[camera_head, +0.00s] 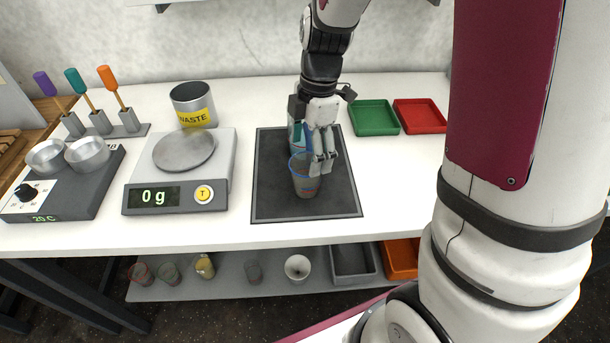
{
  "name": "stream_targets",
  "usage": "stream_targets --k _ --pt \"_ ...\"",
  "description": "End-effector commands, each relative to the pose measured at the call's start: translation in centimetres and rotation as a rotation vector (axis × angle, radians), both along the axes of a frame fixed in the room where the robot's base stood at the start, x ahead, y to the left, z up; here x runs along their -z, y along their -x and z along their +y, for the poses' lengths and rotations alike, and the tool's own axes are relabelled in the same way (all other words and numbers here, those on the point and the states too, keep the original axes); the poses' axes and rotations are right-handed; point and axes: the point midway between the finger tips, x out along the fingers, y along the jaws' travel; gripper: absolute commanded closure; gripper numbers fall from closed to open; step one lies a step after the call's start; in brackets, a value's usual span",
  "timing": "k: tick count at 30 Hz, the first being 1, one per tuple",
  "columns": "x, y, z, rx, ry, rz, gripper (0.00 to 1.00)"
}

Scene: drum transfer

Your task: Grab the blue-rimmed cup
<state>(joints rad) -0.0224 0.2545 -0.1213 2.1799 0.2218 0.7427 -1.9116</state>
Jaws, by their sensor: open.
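The blue-rimmed cup (303,181) stands upright on the dark mat (270,204) on the white table. It is a see-through cup with greyish contents and a blue rim. My gripper (318,170) points down at the cup's upper right side, with its fingers overlapping the rim in the picture. It is open; whether a finger touches the cup or is inside it, I cannot tell.
A scale (219,168) reading 0 g and a WASTE bin (191,99) stand to the left. A hot plate (70,190) is further left. Green (373,117) and red (420,116) trays lie at the right. A lower shelf (222,274) holds several cups. The mat's front is clear.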

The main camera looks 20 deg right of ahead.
Motion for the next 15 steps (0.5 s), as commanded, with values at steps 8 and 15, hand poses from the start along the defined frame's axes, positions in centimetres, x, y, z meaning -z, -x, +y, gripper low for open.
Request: stream_targets --k 8,15 --pt "2.2 0.2 0.2 0.000 0.000 0.004 0.19" --pt "5.4 0.3 0.4 0.001 0.000 0.002 0.19"
